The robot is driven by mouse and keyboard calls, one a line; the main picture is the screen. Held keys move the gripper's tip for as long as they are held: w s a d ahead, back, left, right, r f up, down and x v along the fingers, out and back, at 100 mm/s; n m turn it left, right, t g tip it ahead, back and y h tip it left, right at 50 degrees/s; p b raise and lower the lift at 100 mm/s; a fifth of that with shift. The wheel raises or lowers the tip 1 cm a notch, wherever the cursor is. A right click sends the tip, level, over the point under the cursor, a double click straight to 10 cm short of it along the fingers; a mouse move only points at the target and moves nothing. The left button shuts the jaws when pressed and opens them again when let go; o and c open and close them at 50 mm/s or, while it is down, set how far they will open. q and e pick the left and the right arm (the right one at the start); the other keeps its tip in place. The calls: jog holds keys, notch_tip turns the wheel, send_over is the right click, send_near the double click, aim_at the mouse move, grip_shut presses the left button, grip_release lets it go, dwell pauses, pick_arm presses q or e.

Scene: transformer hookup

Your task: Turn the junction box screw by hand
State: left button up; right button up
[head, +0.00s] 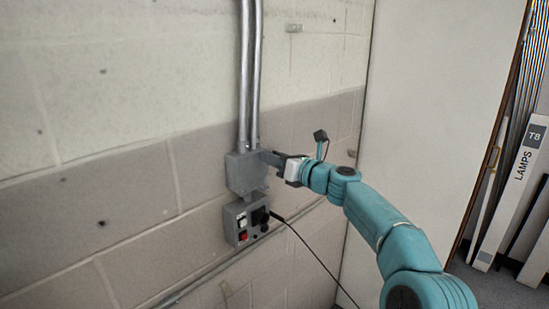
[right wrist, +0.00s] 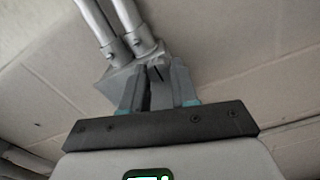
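The grey junction box (head: 242,172) is fixed to the block wall below two metal conduits. It also shows beyond the fingers in the right wrist view (right wrist: 118,82). My right gripper (head: 268,157) reaches in from the right, its fingertips at the upper right of the box. In the right wrist view my right gripper (right wrist: 158,84) has its fingers apart, with grey box surface and a dark slot between them. I cannot make out the screw, and whether the fingers touch the box is unclear. My left gripper is in neither view.
Two vertical conduits (head: 250,75) enter the box from above. Below it is a grey control box (head: 231,226) with a white and a red switch and a black cable (head: 315,255) hanging right. A white panel (head: 430,100) stands at the right, beside a "T8 LAMPS" carton (head: 518,185).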

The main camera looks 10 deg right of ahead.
grip_shut()
jog(key=shift+r, duration=0.1)
jog(key=shift+f+n+b, duration=0.15)
jog(key=shift+n+b, duration=1.25)
jog(key=shift+n, duration=7)
jog(key=shift+f+n+b, duration=0.1)
jog(key=shift+n+b, duration=1.25)
jog(key=shift+n, duration=7.05)
jog(key=shift+a, duration=0.1)
